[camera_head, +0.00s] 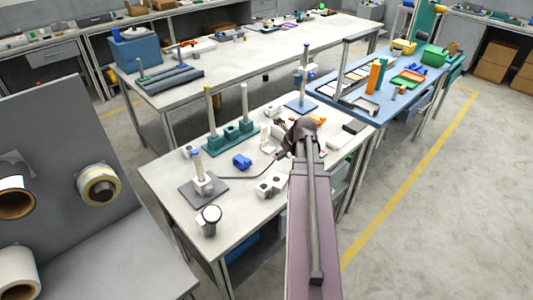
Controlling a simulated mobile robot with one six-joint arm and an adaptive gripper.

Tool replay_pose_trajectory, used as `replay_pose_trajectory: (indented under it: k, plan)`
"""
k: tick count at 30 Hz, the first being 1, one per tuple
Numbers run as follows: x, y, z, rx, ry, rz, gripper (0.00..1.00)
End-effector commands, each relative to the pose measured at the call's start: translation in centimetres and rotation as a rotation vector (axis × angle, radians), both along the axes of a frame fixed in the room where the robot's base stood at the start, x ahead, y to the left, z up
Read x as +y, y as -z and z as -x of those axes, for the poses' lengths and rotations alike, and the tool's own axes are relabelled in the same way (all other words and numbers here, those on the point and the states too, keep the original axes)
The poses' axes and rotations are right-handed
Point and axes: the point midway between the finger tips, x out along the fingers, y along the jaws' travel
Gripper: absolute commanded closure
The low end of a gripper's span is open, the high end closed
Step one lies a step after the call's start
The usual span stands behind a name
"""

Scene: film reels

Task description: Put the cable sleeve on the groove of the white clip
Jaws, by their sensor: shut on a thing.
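My gripper (284,154) is dark and small at the far end of my arm, over the near light-topped table. Its fingers are partly hidden, and it is shut on the end of a thin dark cable (250,177), which looks like the cable sleeve. The cable runs left along the tabletop to a grey plate. A white bracket-like part (269,138) stands just left of my gripper and may be the white clip. Its groove is too small to make out. The gripper appears beside it; contact cannot be told.
A grey plate with a white post base (203,185), a blue block (242,161), a white two-holed block (269,184) and a round-topped jar (209,220) stand on the near table. A green base with tall posts (230,135) stands behind. Bare tabletop (165,177) shows at left.

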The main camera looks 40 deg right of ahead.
Motion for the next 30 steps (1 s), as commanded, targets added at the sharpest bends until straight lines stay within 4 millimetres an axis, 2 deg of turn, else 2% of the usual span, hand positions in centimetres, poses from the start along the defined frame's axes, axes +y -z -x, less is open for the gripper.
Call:
replay_pose_trajectory:
  k: [1, 3, 9, 12, 25, 30]
  plan:
    - [-1.1, 1.2, 0.3, 0.0, 0.004, 0.0, 0.84]
    - [-2.4, 2.1, 0.8, 0.0, 0.005, 0.001, 0.84]
    - [-5.6, 4.1, 2.3, -0.002, 0.003, 0.001, 0.84]
    - [-6.6, 4.6, 2.8, -0.003, 0.002, 0.001, 0.84]
    - [-7.1, 4.7, 3.2, -0.004, 0.001, 0.001, 0.84]
    - [-7.1, 4.7, 2.5, -0.004, 0.0, 0.002, 0.84]
